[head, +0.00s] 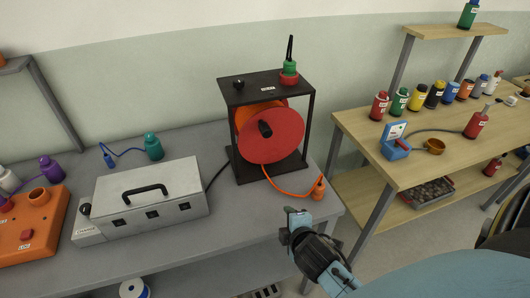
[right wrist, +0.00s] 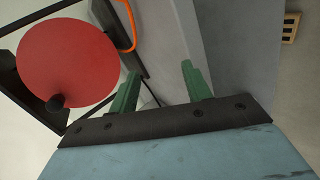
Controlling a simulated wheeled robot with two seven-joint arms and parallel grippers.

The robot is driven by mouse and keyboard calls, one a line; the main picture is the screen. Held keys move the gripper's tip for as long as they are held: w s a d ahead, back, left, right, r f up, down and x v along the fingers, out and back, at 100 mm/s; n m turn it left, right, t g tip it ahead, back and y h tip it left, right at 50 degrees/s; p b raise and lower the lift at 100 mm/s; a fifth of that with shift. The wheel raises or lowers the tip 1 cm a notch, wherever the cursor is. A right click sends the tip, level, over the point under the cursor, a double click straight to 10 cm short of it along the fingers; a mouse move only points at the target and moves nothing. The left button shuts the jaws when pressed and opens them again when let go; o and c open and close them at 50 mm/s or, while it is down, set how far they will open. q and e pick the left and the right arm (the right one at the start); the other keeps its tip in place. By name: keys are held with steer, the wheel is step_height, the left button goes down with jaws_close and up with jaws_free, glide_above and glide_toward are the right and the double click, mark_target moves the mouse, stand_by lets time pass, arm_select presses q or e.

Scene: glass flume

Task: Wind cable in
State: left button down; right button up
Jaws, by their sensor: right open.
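A cable reel with a red disc (head: 276,140) and a black crank knob (head: 265,128) stands in a black frame (head: 312,130) on the grey bench. The red disc also shows in the right wrist view (right wrist: 70,55), with its knob (right wrist: 54,103) at the lower edge. An orange cable (head: 285,190) runs from the reel to an orange plug end (head: 319,188) near the bench's right edge. My right gripper (head: 296,218) is open and empty, in front of the reel and below the plug end in the picture. Its green fingers (right wrist: 160,88) are apart. My left gripper is out of view.
A grey metal case (head: 150,190) stands left of the reel, and an orange box (head: 30,230) is further left. A green and red stack (head: 289,74) sits on the reel frame. A wooden bench (head: 370,135) with several bottles is at right.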

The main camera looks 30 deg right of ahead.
steer(key=w+d+r+n+t+h, duration=0.15)
steer(key=w+r+n+t, duration=0.25)
steer(key=r+n, duration=0.45)
steer(key=n+t+y, duration=0.1)
steer(key=n+t, duration=0.2)
steer(key=n, duration=0.3)
glide_toward(268, 136)
steer(key=p+x, duration=0.1)
steer(key=x, duration=1.1)
steer(key=shift+w+r, duration=0.15)
steer(key=shift+w, duration=0.05)
steer(key=shift+c, duration=0.4)
jaws_close()
